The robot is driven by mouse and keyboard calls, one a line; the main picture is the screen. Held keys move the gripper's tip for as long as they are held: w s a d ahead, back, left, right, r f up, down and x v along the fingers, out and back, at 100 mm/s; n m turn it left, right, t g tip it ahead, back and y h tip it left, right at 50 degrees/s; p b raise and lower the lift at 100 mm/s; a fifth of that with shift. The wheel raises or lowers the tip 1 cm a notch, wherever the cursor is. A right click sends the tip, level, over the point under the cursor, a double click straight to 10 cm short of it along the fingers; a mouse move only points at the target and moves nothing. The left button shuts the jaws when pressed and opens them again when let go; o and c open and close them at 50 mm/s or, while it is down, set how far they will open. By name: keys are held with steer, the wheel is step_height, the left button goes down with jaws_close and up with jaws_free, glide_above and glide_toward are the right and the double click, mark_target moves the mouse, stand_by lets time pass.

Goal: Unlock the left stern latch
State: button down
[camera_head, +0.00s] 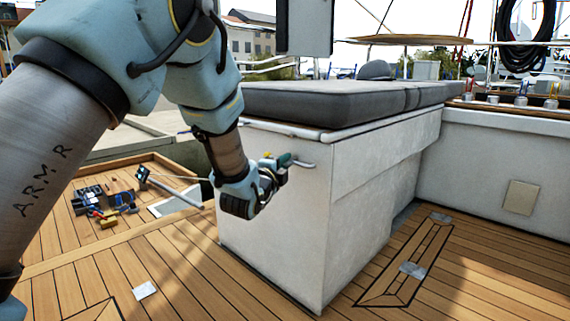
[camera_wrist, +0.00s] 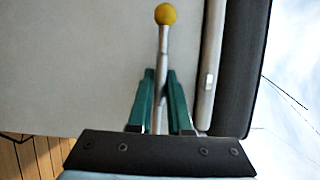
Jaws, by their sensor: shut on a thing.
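The latch lever is a thin metal rod with a yellow ball knob (camera_wrist: 166,14), seen in the wrist view. My gripper (camera_wrist: 160,88) has its two green fingers on either side of the rod (camera_wrist: 163,55), shut on it below the knob. The knob sticks out beyond the fingertips. In the head view my gripper (camera_head: 284,160) is at the upper part of the white box's near face, and a short metal bar (camera_head: 304,165) shows just right of the fingers. The latch's base and mount are hidden by my gripper.
The white box (camera_head: 275,220) carries a dark grey cushion (camera_head: 340,98) with a pale rail under its edge, close above my gripper. Several small items (camera_head: 103,205) lie on the wooden deck at left. The deck (camera_head: 470,270) at right is clear.

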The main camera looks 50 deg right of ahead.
steer(key=c, duration=0.9)
jaws_free()
steer(key=p+v, duration=0.3)
steer(key=v, duration=0.8)
steer(key=shift+w, duration=0.1)
